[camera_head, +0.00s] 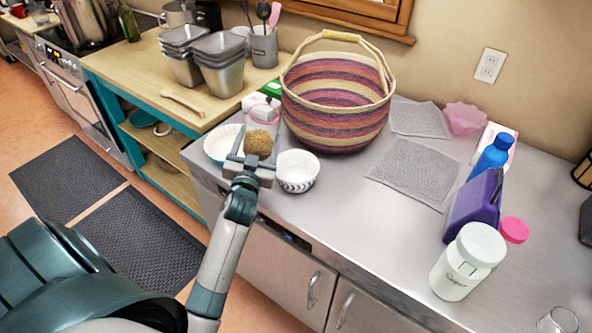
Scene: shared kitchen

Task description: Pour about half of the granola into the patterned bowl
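The patterned bowl (297,177), white with dark markings on its side, stands upright on the metal counter. My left gripper (257,147) is just left of it, with its fingers on either side of a small container of brown granola (258,143). Inside the bowl I see only white. My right gripper is not in view.
A white fluted bowl (218,146) stands left of the gripper. A large striped basket (335,105) stands close behind. Grey cloths (415,175), a blue bottle (490,158), a purple carton (474,208) and a white jar (466,265) are to the right. The counter's front middle is clear.

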